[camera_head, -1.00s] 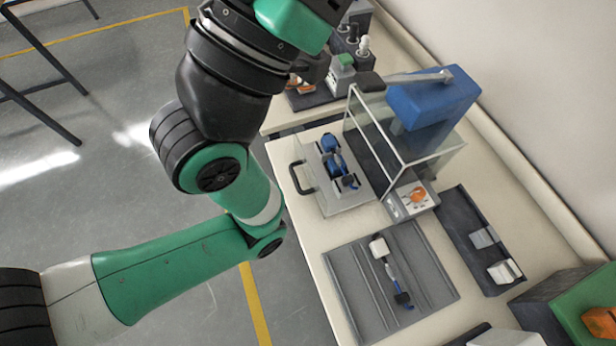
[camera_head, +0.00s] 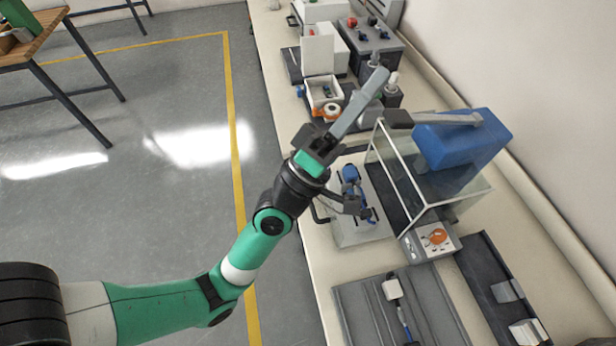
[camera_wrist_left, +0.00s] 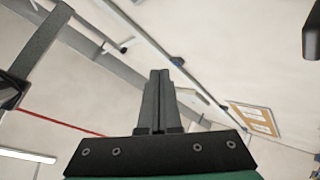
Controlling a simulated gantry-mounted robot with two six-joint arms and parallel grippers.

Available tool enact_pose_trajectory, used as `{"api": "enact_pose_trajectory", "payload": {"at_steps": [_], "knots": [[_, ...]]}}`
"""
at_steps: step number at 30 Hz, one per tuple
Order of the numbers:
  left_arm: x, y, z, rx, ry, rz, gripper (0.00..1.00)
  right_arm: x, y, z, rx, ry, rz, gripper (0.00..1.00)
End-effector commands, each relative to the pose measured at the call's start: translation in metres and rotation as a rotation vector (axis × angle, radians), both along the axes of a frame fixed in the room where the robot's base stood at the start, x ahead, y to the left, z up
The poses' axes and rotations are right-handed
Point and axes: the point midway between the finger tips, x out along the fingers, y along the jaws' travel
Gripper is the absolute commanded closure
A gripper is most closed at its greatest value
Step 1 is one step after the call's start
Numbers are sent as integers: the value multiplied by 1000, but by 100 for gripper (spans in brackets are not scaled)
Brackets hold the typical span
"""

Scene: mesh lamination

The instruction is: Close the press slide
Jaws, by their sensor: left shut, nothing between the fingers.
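The press stands on the bench with a blue head (camera_head: 490,140), clear guard panels (camera_head: 440,185) and a lever with a black knob (camera_head: 398,118). Its pale slide (camera_head: 350,232) sticks out of the guard toward the aisle. A blue-and-black part (camera_head: 351,178) lies on the slide. The slide's black handle (camera_head: 318,212) is partly hidden by my left wrist. My left gripper (camera_head: 378,76) is shut and empty. Its long grey fingers point up, above the bench and apart from the slide. The left wrist view shows the fingers (camera_wrist_left: 157,100) together against the ceiling. My right gripper is out of view.
A control box with an orange knob (camera_head: 438,237) stands beside the guard. A grooved grey tray (camera_head: 365,305) and a dark bin (camera_head: 480,265) lie at the front. Bottles (camera_head: 392,90) and a white box (camera_head: 322,92) stand behind. The aisle floor is clear.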

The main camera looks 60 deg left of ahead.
Motion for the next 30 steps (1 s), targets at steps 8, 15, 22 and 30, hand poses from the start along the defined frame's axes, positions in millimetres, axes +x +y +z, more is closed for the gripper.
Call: {"api": "enact_pose_trajectory", "payload": {"at_steps": [8, 15, 22, 30], "knots": [[-64, 98, -299, -493, 521, 123, 100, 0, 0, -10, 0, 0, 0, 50], [-129, 108, -382, -570, 711, 232, 100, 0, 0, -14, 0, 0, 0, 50], [-123, 113, -380, -569, 707, 237, 100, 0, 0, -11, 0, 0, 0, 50], [-80, 133, -377, -567, 704, 237, 100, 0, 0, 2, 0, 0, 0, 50]]}}
